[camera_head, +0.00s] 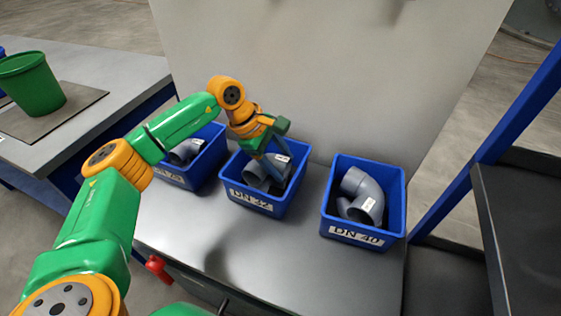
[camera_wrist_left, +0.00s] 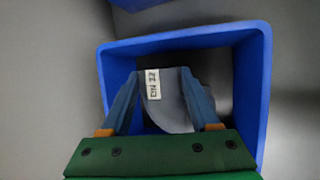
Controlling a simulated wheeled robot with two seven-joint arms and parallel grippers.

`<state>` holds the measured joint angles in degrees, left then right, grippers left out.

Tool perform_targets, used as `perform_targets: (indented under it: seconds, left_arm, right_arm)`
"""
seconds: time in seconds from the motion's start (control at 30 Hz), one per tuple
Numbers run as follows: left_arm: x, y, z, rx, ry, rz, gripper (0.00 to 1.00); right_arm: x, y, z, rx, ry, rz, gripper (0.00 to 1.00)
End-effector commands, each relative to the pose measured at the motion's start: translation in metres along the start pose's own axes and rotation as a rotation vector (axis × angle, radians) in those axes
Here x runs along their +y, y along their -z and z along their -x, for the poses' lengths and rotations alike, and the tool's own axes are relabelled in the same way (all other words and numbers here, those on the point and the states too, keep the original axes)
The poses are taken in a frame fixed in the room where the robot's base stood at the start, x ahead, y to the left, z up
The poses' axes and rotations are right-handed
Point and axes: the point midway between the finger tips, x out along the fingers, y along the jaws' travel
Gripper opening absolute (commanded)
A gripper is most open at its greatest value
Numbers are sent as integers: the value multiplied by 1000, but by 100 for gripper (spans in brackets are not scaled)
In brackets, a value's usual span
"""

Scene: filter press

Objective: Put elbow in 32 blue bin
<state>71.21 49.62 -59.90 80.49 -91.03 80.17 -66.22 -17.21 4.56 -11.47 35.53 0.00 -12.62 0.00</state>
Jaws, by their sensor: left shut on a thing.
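The middle blue bin (camera_head: 255,199) carries a label that seems to read DN 32. Grey pipe elbows (camera_head: 257,176) show inside it. My left gripper (camera_head: 276,168) reaches down into this bin from above. In the left wrist view, its two fingers (camera_wrist_left: 160,98) are shut on a grey elbow (camera_wrist_left: 172,110) with a white tag, within the walls of the blue bin (camera_wrist_left: 254,75). Whether the held elbow touches the bin floor or other elbows cannot be told. My right gripper is not in view.
A blue bin labelled DN 40 (camera_head: 366,239) holds grey elbows on the right. Another blue bin (camera_head: 205,167) with elbows stands on the left, partly behind my arm. The grey table (camera_head: 265,255) is clear in front. A green bucket (camera_head: 35,84) stands at the far left.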

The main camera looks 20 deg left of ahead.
Motion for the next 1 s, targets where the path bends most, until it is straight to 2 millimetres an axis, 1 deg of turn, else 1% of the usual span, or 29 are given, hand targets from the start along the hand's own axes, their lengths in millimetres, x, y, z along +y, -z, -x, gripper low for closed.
perform_targets:
  seconds: [0.07, 0.23, 0.37, 0.4, 0.47, 0.5, 0.7, 0.77, 0.8, 0.87, 1.0]
  left_arm:
    - [-1, 1, -4, 0, -1, -1, 0]
    - [-1, 1, -3, 0, -2, -1, 0]
    - [-2, 3, -7, 0, -2, 0, 0]
    - [-2, 2, -6, 0, -1, 0, 70]
    - [-2, 2, -6, 0, -1, 0, 86]
    - [-2, 2, -6, 0, -1, 0, 92]
    - [-2, 2, -6, 0, -1, 0, 92]
    - [0, 0, 0, 0, -1, 0, 92]
    - [0, 1, 3, 0, -2, 0, 92]
    - [0, 2, 16, 1, -5, 1, 92]
    - [1, 1, 58, 0, -7, 0, 92]
  right_arm:
    - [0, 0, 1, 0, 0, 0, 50]
    - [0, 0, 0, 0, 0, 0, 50]
    - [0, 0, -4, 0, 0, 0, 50]
    - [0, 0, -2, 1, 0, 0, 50]
    - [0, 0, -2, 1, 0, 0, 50]
    - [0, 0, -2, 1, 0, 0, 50]
    - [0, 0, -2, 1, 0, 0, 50]
    - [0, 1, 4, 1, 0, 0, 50]
    - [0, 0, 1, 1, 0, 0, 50]
    - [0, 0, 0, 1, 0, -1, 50]
    - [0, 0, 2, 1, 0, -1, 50]
